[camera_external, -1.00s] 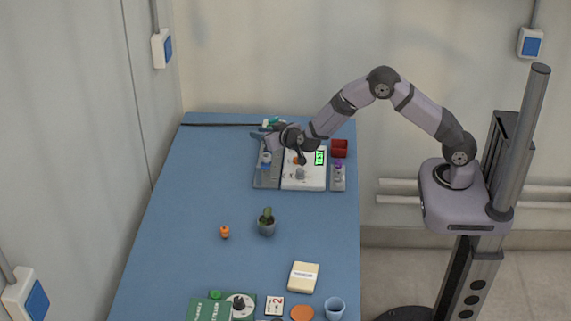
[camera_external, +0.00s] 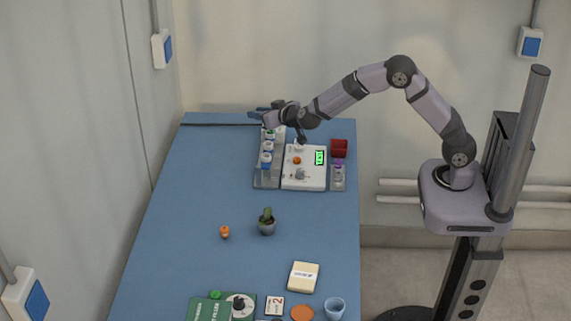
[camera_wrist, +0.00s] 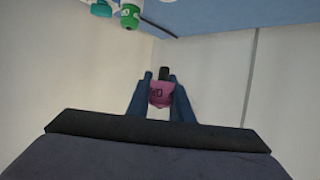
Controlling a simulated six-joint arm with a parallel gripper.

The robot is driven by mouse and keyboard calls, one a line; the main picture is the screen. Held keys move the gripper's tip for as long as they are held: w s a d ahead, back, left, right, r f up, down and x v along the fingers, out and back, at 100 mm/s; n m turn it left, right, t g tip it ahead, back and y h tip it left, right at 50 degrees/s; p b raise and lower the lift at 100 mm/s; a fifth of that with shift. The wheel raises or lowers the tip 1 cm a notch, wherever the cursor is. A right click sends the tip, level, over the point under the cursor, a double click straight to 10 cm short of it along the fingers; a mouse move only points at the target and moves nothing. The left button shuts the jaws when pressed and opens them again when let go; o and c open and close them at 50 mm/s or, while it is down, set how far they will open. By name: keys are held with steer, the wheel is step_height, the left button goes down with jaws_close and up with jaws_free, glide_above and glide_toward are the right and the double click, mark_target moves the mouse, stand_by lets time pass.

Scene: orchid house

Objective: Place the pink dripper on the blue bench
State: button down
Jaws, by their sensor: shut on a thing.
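My gripper (camera_wrist: 161,82) is shut on the pink dripper (camera_wrist: 161,95) in the wrist view. The dripper has a dark tip and dark marks on its side, and it sits between the two blue-grey fingers. In the external view my gripper (camera_external: 258,111) is at the far end of the blue bench (camera_external: 185,210), above the grey rack. The dripper cannot be made out there. In the wrist view a strip of the bench (camera_wrist: 215,12) shows at the top edge.
A grey rack (camera_external: 259,183) with several bottles stands under my gripper. Beside it are a white device (camera_external: 305,182) with a green display and a red box (camera_external: 339,148). A potted cactus (camera_external: 267,222) and a small orange item (camera_external: 224,232) stand mid-bench. The bench's left side is clear.

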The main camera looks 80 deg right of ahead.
steer(key=w+a+r+t, duration=0.1)
steer(key=w+a+r, duration=0.1)
steer(key=a, duration=0.3)
steer(key=n+t+y+b, duration=0.2)
steer(key=n+t+y, duration=0.1)
steer(key=n+y, duration=0.65)
glide_above(295, 220)
step_height(295, 220, down, 11)
steer(key=shift+s+d+r+m, duration=0.1)
steer(key=shift+m, duration=0.25)
steer(key=shift+f+b, duration=0.45)
steer(key=shift+f, duration=4.55)
steer(key=shift+f+b, duration=0.3)
